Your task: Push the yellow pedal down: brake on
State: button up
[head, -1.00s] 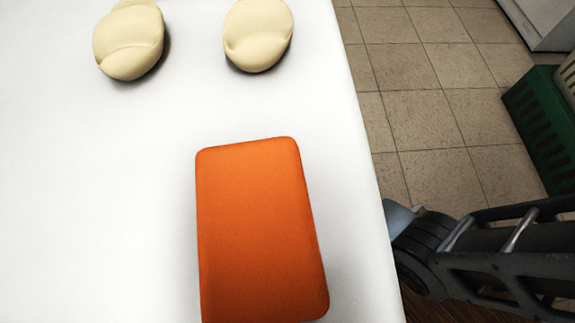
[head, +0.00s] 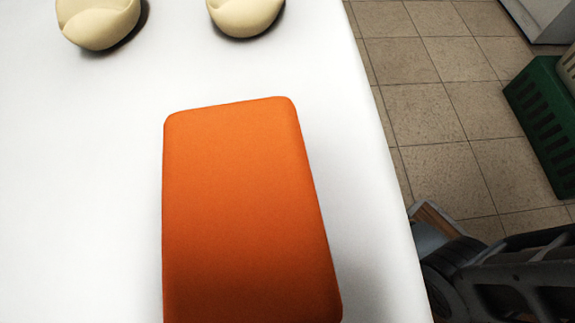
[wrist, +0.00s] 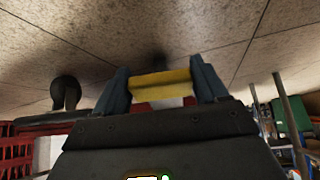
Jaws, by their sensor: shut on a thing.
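The yellow pedal (wrist: 160,85) shows in the wrist view as a short yellow bar, seen against the tiled floor. My gripper (wrist: 163,84) has its two blue-grey fingers at the two ends of this bar, shut on it. Whether the pedal is up or down cannot be told. In the head view the gripper and the pedal are hidden; only part of my arm shows at the lower right, beside the white top's edge.
A white top (head: 80,180) fills much of the head view, bearing an orange block (head: 240,210) and two cream rounded things (head: 97,22). Tiled floor lies to the right, with a green crate (head: 540,125). The wrist view shows a dark wheel-like round (wrist: 65,92) and red crates (wrist: 14,150).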

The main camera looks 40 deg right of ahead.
jog(key=shift+w+a+f+t+y, duration=0.1)
jog(key=shift+w+f+t+y, duration=0.1)
jog(key=shift+f+t+y, duration=0.35)
jog(key=shift+r, duration=0.1)
jog(key=o, duration=1.4)
jog(key=p+v, duration=0.3)
jog(key=v, duration=0.4)
jog(key=shift+s+r, duration=0.25)
jog(key=shift+s, duration=0.1)
